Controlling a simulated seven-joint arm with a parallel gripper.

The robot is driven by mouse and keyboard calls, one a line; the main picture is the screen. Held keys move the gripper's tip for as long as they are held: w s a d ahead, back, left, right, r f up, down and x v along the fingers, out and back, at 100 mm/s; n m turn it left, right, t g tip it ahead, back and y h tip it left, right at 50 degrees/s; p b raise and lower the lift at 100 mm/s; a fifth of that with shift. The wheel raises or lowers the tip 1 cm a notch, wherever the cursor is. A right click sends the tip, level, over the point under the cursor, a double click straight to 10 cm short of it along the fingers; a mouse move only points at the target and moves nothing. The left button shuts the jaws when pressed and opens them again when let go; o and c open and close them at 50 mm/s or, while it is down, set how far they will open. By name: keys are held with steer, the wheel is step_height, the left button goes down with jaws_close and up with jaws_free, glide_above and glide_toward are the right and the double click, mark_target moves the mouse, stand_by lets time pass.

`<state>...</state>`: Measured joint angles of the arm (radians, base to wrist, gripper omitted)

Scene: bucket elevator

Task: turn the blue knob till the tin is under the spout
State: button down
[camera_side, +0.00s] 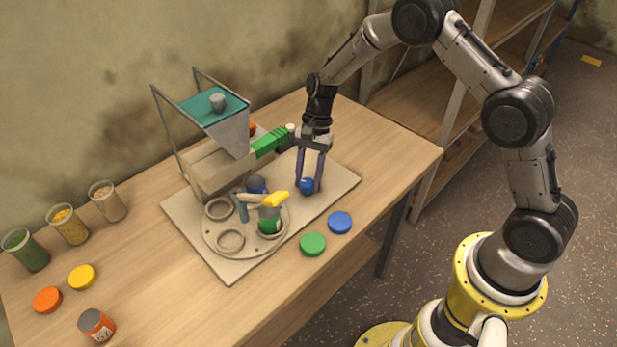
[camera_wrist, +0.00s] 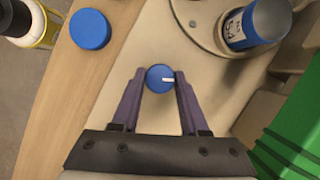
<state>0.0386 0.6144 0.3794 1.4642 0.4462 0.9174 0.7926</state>
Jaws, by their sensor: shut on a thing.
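The blue knob (camera_side: 306,186) stands on the beige base board, to the right of the round turntable (camera_side: 212,243). My gripper (camera_side: 309,188) points down at it with its fingers on both sides. On the turntable are a green tin (camera_side: 269,222) and a blue tin (camera_side: 256,185); the blue tin (camera_wrist: 258,22) also shows in the wrist view. A yellow-tipped part (camera_side: 276,199) is above the green tin. I cannot tell where the spout ends.
A grey hopper (camera_side: 228,131) with a teal top and a green part (camera_side: 270,142) stand behind the turntable. Blue (camera_side: 340,222) and green (camera_side: 313,244) lids lie at the front edge. Jars (camera_side: 69,226), more lids and an orange tin (camera_side: 97,325) are at the left.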

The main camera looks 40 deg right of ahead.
steer(key=n+g+h, duration=0.1)
steer(key=n, duration=0.2)
steer(key=n+g, duration=0.1)
steer(key=n, duration=0.2)
steer(key=shift+w+n+h, duration=0.2)
steer(key=shift+n+h, duration=0.2)
stand_by(0.4)
steer(key=shift+c, duration=2.1)
jaws_free()
steer(key=shift+a, duration=0.1)
steer(key=v, duration=1.3)
steer(key=shift+r, duration=0.4)
steer(key=shift+w, duration=0.15)
